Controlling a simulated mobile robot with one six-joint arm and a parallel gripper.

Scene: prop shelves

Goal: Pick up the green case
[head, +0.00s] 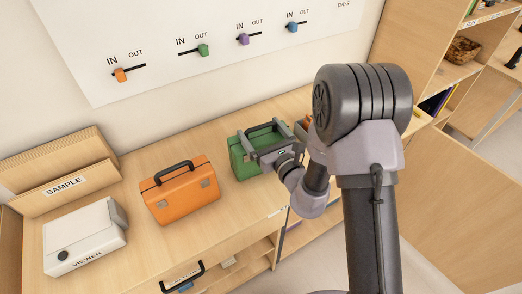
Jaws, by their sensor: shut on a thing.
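The green case (240,162) is upright on the wooden counter, to the right of the orange case, in the head view. My gripper (267,135) is at the top of the green case, shut on it around its dark handle. My wrist and arm hide the right part of the case. I cannot tell whether the case's base touches the counter.
An orange case (180,195) stands left of the green one, with a gap between. A white viewer box (85,237) and a wooden SAMPLE box (65,185) are further left. A wall board (200,35) with sliders is behind. Shelves (450,75) stand at right.

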